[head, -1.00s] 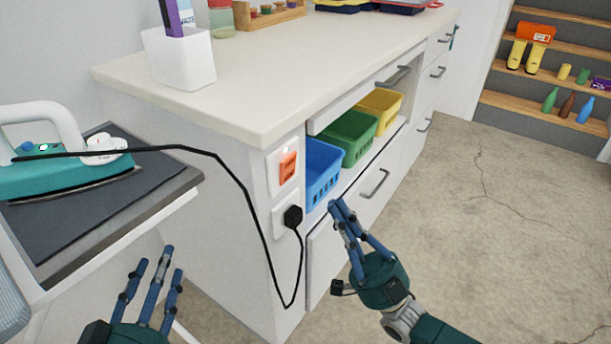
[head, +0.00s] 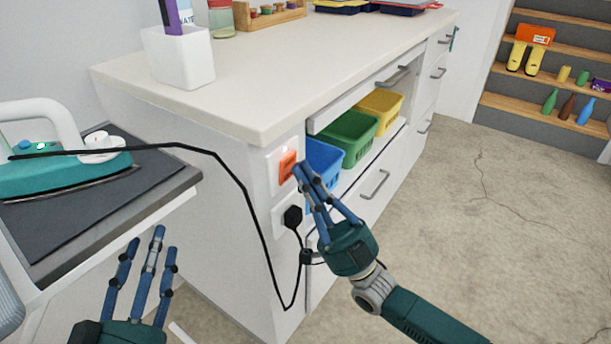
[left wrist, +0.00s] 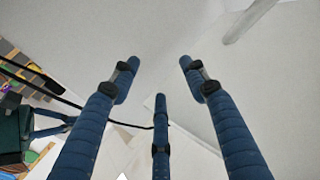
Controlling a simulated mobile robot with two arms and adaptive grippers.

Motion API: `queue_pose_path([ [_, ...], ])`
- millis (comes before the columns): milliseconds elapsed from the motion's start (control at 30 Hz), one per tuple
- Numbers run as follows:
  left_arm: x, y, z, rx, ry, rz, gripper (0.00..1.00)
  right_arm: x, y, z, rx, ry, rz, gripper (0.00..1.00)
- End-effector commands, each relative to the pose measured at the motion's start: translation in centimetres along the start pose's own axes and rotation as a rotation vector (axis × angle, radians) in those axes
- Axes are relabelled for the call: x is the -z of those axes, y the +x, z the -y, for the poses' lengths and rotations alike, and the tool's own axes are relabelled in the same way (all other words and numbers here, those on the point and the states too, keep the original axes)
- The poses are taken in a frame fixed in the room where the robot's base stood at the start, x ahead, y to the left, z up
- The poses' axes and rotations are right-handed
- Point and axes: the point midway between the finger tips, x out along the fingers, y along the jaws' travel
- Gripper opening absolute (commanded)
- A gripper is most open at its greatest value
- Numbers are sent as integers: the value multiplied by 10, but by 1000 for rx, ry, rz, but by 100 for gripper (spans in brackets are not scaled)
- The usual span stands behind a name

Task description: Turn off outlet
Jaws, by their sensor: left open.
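The outlet is a white wall plate with an orange switch (head: 287,165) on the end of the white cabinet, in the head view. A black plug (head: 292,216) sits in the white socket (head: 281,228) below it, with a black cord running to the iron. My right gripper (head: 303,170) has its blue fingertips close together beside the right edge of the orange switch. I cannot tell whether they touch it. My left gripper (head: 152,248) is open and empty at the lower left, and its spread fingers show in the left wrist view (left wrist: 160,75).
A teal iron (head: 62,172) rests on a dark ironing surface (head: 95,215) at the left. Blue (head: 325,158), green (head: 350,135) and yellow (head: 382,108) baskets sit in the cabinet's open shelf. The floor at the right is clear.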

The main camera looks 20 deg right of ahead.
Motion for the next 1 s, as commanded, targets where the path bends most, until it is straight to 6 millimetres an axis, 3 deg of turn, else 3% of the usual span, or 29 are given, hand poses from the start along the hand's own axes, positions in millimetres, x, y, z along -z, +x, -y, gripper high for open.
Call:
queue_pose_path([
  [167, -16, -2, 2, 4, 1, 79, 45, 1, 2, 0, 0, 0, 10, 0],
  [367, -68, -18, 9, 19, 5, 320, 45, 0, 5, 0, -1, 0, 41, 0],
  [600, -126, -59, 17, 37, 6, 621, 45, -1, 9, 0, 0, 0, 81, 0],
  [1000, -134, -65, 18, 39, 5, 652, 45, -2, 7, 0, 0, 0, 80, 0],
])
